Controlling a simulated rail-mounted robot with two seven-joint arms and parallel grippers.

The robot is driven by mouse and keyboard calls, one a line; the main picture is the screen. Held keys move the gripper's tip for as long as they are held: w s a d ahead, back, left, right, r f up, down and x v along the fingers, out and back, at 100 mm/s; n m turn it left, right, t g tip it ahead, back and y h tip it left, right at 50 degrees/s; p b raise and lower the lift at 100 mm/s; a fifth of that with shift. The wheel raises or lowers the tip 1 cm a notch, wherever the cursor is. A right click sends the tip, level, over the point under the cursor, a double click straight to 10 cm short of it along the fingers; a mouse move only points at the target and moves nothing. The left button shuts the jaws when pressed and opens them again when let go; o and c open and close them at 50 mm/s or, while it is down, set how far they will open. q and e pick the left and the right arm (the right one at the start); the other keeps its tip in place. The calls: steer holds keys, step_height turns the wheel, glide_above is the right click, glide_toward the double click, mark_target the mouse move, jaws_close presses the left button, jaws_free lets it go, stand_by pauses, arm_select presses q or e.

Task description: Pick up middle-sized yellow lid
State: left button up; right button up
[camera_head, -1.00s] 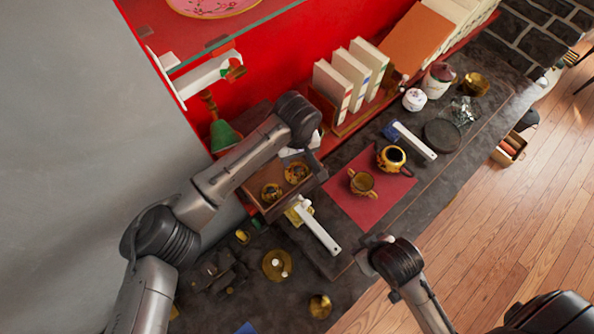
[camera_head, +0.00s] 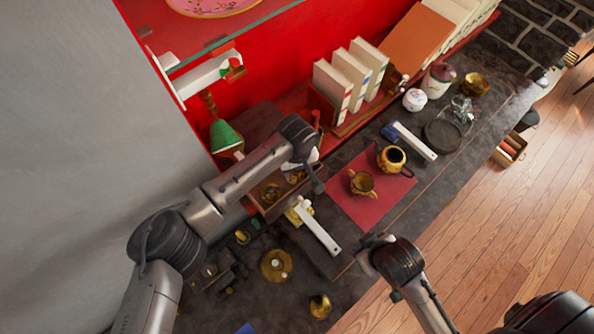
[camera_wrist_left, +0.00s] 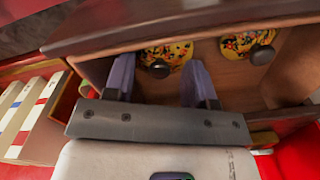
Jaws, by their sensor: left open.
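Two yellow floral lids with dark knobs lie inside an open wooden drawer; the left wrist view shows one lid (camera_wrist_left: 165,55) and another lid (camera_wrist_left: 240,42). In the head view the lids are small, one at the left (camera_head: 271,193) and one at the right (camera_head: 296,177), partly hidden. I cannot tell which is the middle-sized one.
A yellow teapot (camera_head: 391,158) and a yellow cup (camera_head: 362,183) stand on a red mat (camera_head: 345,205). White-handled tools lie beside the drawer (camera_head: 320,232) and behind the mat (camera_head: 415,142). Books (camera_head: 345,75) stand behind. A green-and-gold item (camera_head: 225,138) is near the drawer's back.

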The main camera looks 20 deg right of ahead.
arm_select(q)
steer(key=shift+c, duration=0.3)
jaws_close()
steer(key=shift+r, duration=0.1)
